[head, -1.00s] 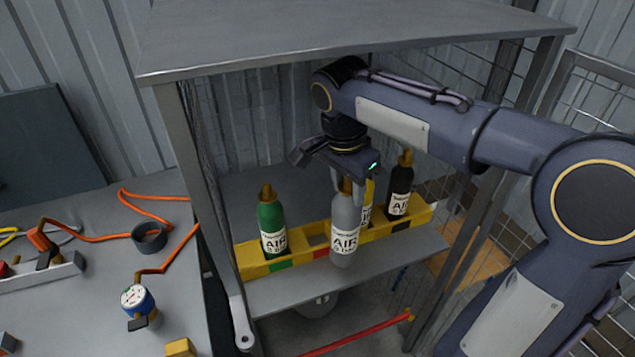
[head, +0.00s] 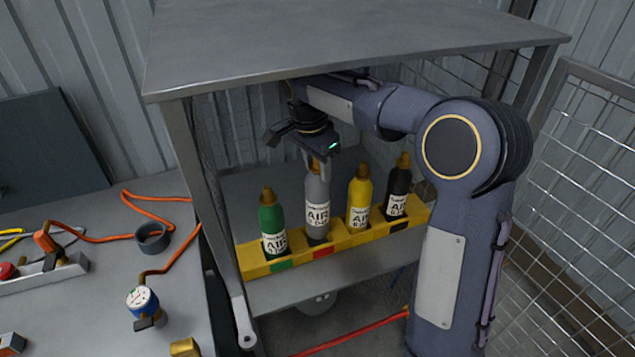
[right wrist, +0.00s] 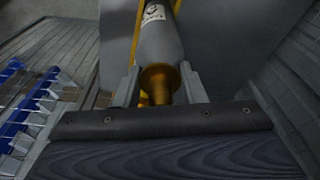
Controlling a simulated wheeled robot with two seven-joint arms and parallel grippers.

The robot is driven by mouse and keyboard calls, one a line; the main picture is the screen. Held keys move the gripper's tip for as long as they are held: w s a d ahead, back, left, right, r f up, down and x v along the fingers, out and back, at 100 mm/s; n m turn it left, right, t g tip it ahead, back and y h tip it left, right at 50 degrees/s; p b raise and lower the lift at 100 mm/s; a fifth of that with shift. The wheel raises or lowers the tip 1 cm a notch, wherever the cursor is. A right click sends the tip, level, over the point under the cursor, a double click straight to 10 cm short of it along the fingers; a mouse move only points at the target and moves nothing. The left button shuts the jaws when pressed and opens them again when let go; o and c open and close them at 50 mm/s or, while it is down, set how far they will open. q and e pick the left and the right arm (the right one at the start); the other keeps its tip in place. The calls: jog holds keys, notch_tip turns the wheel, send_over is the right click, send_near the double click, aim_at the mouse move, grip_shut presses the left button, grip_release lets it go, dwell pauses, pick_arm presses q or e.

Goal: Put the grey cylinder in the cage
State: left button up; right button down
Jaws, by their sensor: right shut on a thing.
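The grey cylinder (head: 317,200) stands upright in the yellow rack (head: 355,238) inside the cage (head: 175,140), between the green and yellow cylinders. Its base is hidden behind the rack's front wall, at the slot with the red mark. My right gripper (head: 319,160) is shut on the grey cylinder at its brass neck. In the right wrist view the fingers (right wrist: 158,85) close around the brass neck, with the grey body (right wrist: 158,40) beyond. My left gripper is not in view.
A green cylinder (head: 272,225), a yellow cylinder (head: 359,200) and a black cylinder (head: 398,190) stand in the same rack. The cage roof (head: 350,45) is close above my arm. A red bar (head: 350,333) crosses low in front. A bench (head: 100,270) with a gauge (head: 142,300) stands at left.

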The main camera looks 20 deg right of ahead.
aim_at(317, 183)
jog(key=shift+f, duration=2.65)
jog(key=c, duration=1.4)
grip_release()
jog(key=shift+f, duration=0.15)
jog(key=o, duration=0.5)
jog(key=r, duration=0.5)
jog(key=a+r, duration=0.1)
jog(key=r, duration=0.2)
jog(key=shift+s+a, duration=0.1)
jog(key=shift+s, duration=0.1)
jog(key=shift+f, duration=0.1)
